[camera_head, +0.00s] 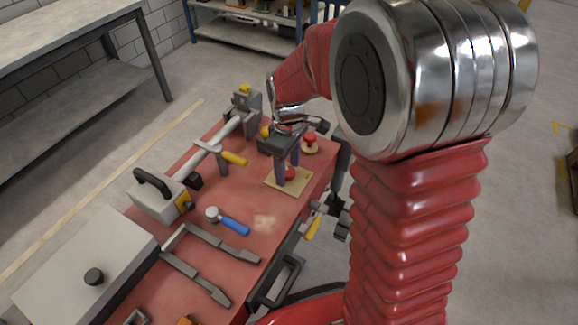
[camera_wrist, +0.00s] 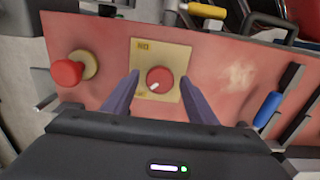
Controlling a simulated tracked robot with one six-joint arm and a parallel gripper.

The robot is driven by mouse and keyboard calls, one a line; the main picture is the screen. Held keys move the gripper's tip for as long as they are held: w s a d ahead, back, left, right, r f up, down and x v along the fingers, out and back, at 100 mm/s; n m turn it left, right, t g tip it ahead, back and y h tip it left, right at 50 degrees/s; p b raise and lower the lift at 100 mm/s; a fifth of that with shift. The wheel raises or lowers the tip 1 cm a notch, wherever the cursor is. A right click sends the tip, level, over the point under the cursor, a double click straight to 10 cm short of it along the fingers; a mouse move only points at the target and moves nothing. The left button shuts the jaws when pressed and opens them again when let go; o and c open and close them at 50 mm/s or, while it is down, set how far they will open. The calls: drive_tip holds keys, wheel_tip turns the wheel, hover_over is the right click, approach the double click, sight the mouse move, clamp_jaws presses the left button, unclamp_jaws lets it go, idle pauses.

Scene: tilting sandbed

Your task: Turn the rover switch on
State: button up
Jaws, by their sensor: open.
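The rover switch is a round red knob (camera_wrist: 159,80) with a pale pointer mark, on a square yellowish plate (camera_wrist: 147,47) with small markings at its upper left. The pointer slants toward the knob's lower left. In the head view the knob (camera_head: 291,174) shows between my fingers and the plate (camera_head: 273,184) lies on the red bench top. My gripper (camera_wrist: 159,88) is open, its two dark fingers pointing down, one to each side of the knob. In the head view my gripper (camera_head: 287,180) is just above the plate. I cannot tell whether the fingers touch the knob.
A red mushroom button (camera_wrist: 67,72) on a yellowish base stands left of the plate in the wrist view; it also shows in the head view (camera_head: 309,139). A blue-handled hammer (camera_head: 231,222), metal bars (camera_head: 205,250) and a grey case (camera_head: 160,196) lie on the red bench (camera_head: 285,212).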

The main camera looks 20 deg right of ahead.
drive_tip(key=c, duration=1)
drive_tip(key=shift+d, duration=0.1)
drive_tip(key=shift+c, duration=0.3)
